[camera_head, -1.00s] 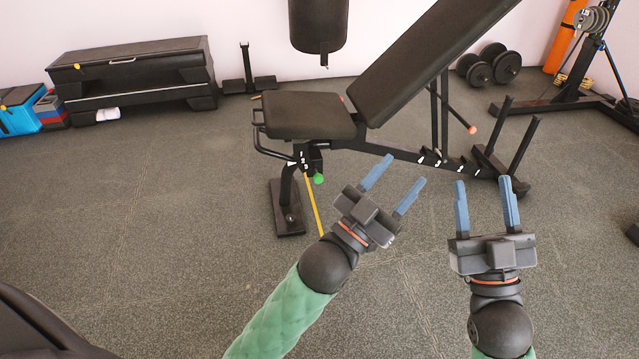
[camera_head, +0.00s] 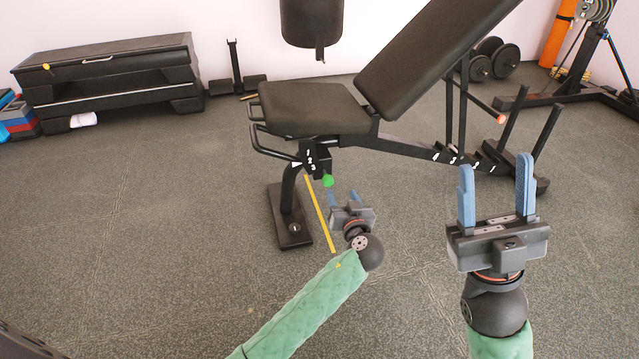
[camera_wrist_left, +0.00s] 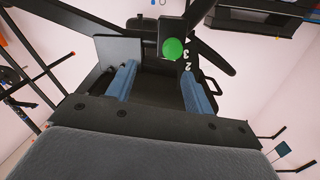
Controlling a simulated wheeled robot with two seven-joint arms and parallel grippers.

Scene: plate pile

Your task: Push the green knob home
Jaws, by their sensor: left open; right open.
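The green knob (camera_head: 328,181) sits on the numbered bracket below the seat end of the weight bench (camera_head: 312,108). My left gripper (camera_head: 342,197) is open and empty, just below and a little right of the knob in the head view. In the left wrist view the knob (camera_wrist_left: 173,49) shows ahead of the open blue fingers (camera_wrist_left: 160,85), near the top and nearer the right finger. I see no finger touching it. My right gripper (camera_head: 496,190) is open and empty at the right, in front of the bench's foot frame.
A yellow stick or strip (camera_head: 319,214) is beside the bench's front leg (camera_head: 289,215). A punching bag (camera_head: 312,25) hangs behind the bench. Dumbbells (camera_head: 492,58) and a weight rack (camera_head: 595,75) stand at back right. The floor at left is clear.

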